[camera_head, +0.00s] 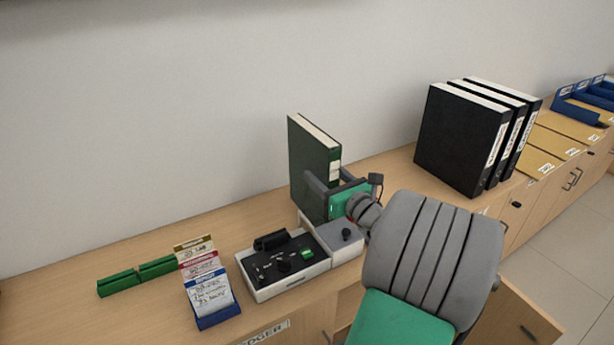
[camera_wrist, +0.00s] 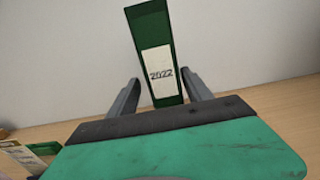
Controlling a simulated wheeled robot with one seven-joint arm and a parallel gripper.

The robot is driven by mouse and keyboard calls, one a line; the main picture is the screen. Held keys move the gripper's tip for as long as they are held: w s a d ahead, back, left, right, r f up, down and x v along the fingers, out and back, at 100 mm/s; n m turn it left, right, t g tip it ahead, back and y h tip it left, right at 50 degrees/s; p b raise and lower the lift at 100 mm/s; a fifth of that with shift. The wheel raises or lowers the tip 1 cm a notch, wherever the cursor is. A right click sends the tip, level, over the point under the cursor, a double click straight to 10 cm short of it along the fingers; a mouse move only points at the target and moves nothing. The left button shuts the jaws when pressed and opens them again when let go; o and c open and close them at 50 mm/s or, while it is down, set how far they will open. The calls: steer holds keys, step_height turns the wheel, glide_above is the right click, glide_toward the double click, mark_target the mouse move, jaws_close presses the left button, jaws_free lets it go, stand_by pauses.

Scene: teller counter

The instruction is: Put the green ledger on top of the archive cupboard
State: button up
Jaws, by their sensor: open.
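The green ledger (camera_head: 309,160) stands upright on the wooden counter near the wall in the head view. Its spine, with a pale label reading 2022, faces me in the wrist view (camera_wrist: 158,60). My gripper (camera_head: 325,185) is open at the spine side of the ledger. In the wrist view the two fingers of my gripper (camera_wrist: 157,95) stand on either side of the spine, with a gap on both sides. Part of the ledger's lower end is hidden behind my gripper. I cannot tell which cupboard is the archive cupboard.
A black-and-white device (camera_head: 283,264) and a leaflet holder (camera_head: 218,318) stand left of my arm. Black binders (camera_head: 462,138), folders (camera_head: 557,143) and blue trays (camera_head: 580,108) stand right. Counter between ledger and binders is clear.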

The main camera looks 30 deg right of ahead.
steer(key=w, duration=0.2)
steer(key=w+d, duration=0.1)
steer(key=w, duration=0.1)
steer(key=shift+w+d, duration=0.1)
steer(key=shift+w, duration=0.25)
jaws_close()
stand_by(0.9)
steer(key=shift+r, duration=0.2)
